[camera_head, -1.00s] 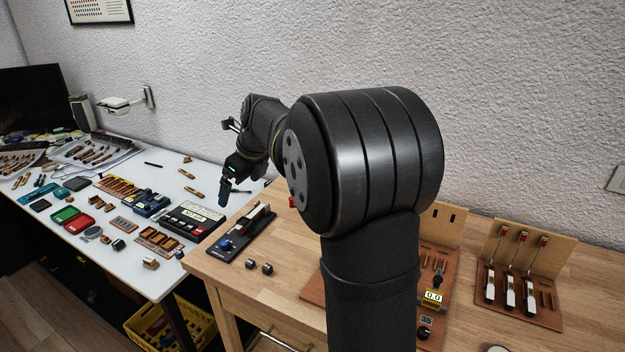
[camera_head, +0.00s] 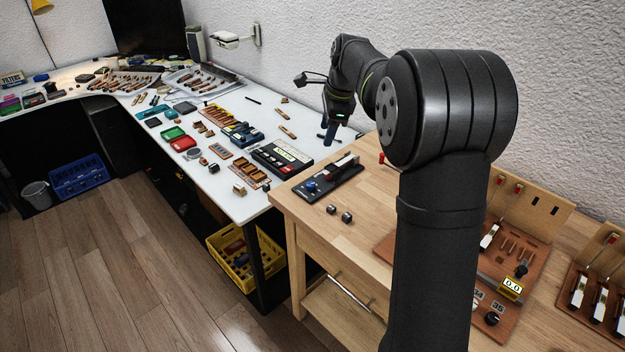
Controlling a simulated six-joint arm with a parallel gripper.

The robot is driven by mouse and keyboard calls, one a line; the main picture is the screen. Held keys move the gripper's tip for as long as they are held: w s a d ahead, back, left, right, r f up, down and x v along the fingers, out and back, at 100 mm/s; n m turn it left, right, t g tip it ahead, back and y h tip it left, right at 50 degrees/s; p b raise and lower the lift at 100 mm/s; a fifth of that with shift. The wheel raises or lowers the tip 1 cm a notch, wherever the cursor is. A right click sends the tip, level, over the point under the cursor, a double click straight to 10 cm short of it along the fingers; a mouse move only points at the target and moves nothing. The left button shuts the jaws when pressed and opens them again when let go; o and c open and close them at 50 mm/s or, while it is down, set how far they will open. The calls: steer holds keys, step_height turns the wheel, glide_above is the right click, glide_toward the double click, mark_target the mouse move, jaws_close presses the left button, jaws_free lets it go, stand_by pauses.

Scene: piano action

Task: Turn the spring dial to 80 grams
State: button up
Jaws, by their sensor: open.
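My gripper (camera_head: 328,132) hangs open at the far end of my arm, above the gap between the white bench and the wooden table. No object shows between its fingers. A black device with a blue knob (camera_head: 311,186) lies on the wooden table, below and near the gripper. A brown board at the right carries a black knob (camera_head: 521,269), a yellow display reading 0.0 (camera_head: 511,286) and another black knob (camera_head: 491,318) beside number plates. I cannot tell which knob is the spring dial, and no gram scale is readable. My arm hides part of the brown board.
The white bench (camera_head: 225,205) holds many tools and trays. A yellow crate (camera_head: 245,255) sits on the floor under it. A second brown board (camera_head: 600,292) stands at the far right. The wall is behind.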

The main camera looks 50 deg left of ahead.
mark_target(311, 183)
steer(key=a+f+n+h, duration=0.35)
steer(key=a+n, duration=0.25)
steer(key=n, duration=1.2)
steer(key=shift+y, duration=0.25)
steer(key=f, duration=1.7)
steer(key=shift+a+f, duration=0.2)
steer(key=shift+f, duration=0.05)
steer(key=c, duration=1)
